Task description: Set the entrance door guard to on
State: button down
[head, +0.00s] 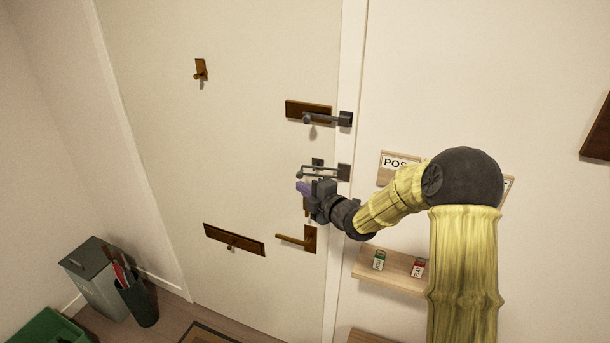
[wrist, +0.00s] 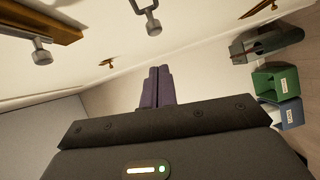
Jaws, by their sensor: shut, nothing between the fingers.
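The entrance door (head: 230,130) is pale and looks closed against its white frame. A dark metal door guard (head: 322,174) spans from a plate on the frame leftward across the door edge, with a knobbed end. A small dark plate sits on the door just above it. I cannot tell whether the bar is engaged on that plate. In the wrist view, the guard's loop and knob (wrist: 153,25) show at the top. My gripper (head: 303,188) is just below the guard's left end, its purple fingertips (wrist: 157,87) shut and empty. Contact with the guard is not visible.
A bolt on a brown plate (head: 308,111) is above the guard. A lever handle (head: 294,239) and a letter plate (head: 234,239) are below. A shelf (head: 390,271) with tags is right of the frame. A grey bin (head: 98,277) and umbrella stand (head: 138,300) stand lower left.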

jog(key=w+p, duration=0.2)
jog(key=w, duration=0.2)
jog(key=shift+w+f+p, duration=0.25)
jog(key=shift+f+p, duration=0.1)
jog(key=shift+p, duration=0.05)
